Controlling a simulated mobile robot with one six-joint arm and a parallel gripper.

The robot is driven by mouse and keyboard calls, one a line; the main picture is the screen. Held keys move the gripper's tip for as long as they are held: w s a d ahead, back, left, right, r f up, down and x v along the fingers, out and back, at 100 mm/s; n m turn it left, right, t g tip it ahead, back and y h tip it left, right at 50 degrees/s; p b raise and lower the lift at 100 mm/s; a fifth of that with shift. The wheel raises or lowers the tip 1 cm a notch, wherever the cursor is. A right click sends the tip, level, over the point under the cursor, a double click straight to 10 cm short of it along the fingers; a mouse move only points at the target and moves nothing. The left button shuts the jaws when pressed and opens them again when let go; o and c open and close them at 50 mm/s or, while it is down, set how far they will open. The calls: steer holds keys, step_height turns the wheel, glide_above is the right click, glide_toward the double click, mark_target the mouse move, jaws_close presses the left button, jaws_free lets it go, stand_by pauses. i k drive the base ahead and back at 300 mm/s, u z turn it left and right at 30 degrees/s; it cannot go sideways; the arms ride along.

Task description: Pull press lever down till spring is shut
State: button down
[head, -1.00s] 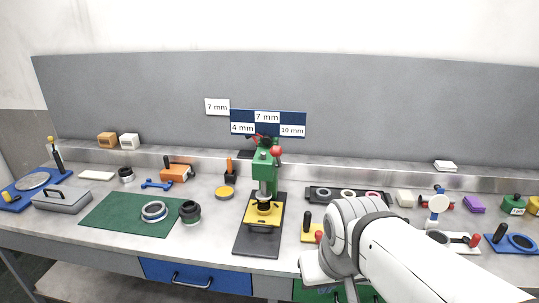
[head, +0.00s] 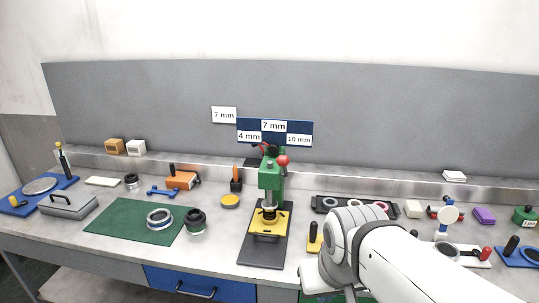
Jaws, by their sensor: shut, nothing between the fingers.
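The green bench press (head: 271,176) stands on a dark base plate (head: 263,254) at the middle of the bench. Its lever ends in a red ball knob (head: 282,161), at the right of the press head and near its top. A yellow plate (head: 269,223) lies on the base under the ram, with a small ring-shaped part (head: 268,213) on it. I cannot make out the state of the spring at this size. My white arm is at the lower right, in front of the bench and apart from the lever. My gripper's fingers are not visible.
A green mat (head: 131,221) with metal rings lies left of the press. A black tray of rings (head: 328,206) and a yellow block with a black handle (head: 314,240) are at its right. Signs (head: 274,132) stand behind.

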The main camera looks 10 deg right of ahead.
mark_target(282, 161)
steer(key=u, duration=0.25)
steer(key=i, duration=1)
steer(key=z, duration=0.45)
